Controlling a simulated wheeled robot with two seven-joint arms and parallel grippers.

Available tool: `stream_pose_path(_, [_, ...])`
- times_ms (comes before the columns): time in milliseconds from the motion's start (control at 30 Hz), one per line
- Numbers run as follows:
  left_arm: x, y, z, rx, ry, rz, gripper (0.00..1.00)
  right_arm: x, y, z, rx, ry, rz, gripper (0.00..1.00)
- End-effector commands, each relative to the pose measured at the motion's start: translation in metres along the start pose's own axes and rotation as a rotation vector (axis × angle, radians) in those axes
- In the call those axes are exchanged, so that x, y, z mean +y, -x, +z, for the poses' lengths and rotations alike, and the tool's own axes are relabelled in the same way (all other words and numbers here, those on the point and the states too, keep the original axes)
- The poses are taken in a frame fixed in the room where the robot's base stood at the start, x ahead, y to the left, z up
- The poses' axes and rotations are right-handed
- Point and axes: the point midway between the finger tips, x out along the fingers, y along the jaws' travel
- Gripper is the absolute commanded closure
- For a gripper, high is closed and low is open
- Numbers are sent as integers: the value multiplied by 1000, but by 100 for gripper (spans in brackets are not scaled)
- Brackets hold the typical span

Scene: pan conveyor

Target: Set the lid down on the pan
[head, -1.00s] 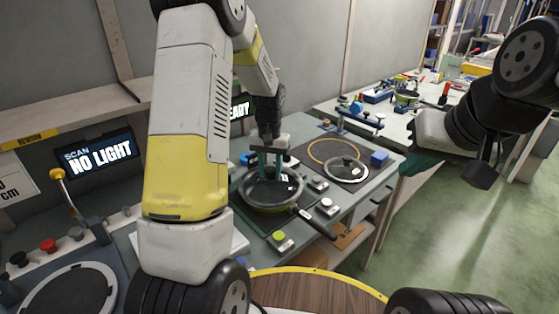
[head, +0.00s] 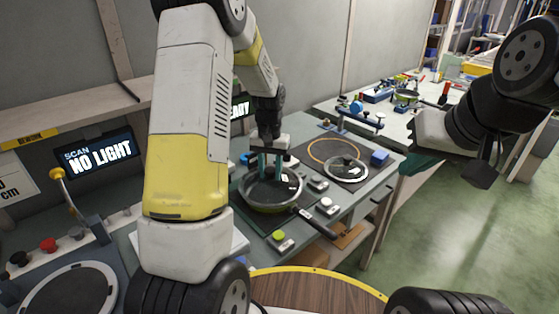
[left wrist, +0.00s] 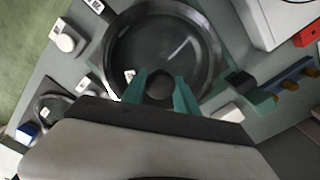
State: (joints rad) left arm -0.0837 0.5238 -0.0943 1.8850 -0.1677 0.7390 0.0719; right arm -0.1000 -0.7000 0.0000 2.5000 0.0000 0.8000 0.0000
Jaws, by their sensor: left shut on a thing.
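A dark frying pan (head: 266,208) sits on the dark mat of the workbench, its handle pointing to the lower right. A round glass lid (left wrist: 135,42) lies over the pan's opening, and its edge looks roughly lined up with the pan's rim. I cannot tell whether the lid touches the rim. My left gripper (head: 271,170) is above the pan, its teal fingers (left wrist: 160,88) shut on the lid's dark knob. My right gripper (head: 424,160) hangs at the right, away from the pan. Its fingers are mostly hidden by its own hand.
A second glass lid (head: 346,169) lies on the dark mat right of the pan, near a yellow ring marking (head: 333,152).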

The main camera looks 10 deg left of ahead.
Motion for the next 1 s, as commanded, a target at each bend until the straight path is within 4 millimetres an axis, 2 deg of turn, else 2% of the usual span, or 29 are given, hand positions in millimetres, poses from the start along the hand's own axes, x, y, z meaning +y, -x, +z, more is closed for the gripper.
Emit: stream_pose_path(1000, [0,-5,0,2,0,0,100,0,0,0,0,0,0,100])
